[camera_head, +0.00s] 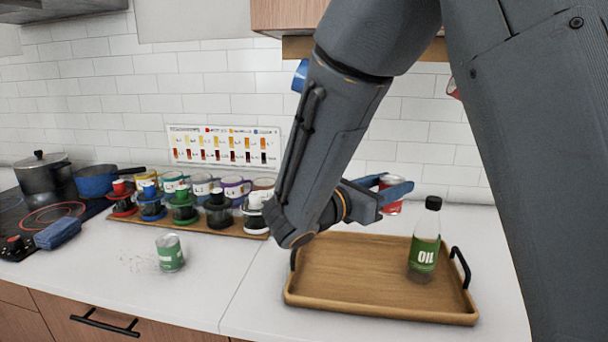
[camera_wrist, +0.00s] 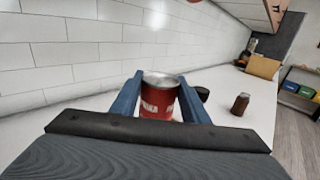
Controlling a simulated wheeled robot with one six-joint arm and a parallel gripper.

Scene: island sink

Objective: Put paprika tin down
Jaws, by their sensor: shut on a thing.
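The red paprika tin (camera_head: 391,194) is held between the blue fingers of my gripper (camera_head: 393,187), behind the wooden tray in the head view. In the wrist view the tin (camera_wrist: 159,98) stands upright between the two fingers of my gripper (camera_wrist: 161,92), its silver top showing. The fingers are shut on its sides. The tin's base is hidden in both views, so I cannot tell whether it touches the counter.
A wooden tray (camera_head: 340,262) with black handles bears an oil bottle (camera_head: 425,242). A rack of jars and mugs (camera_head: 183,208) stands by the wall. A brown bottle (camera_wrist: 240,104) stands further along the counter.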

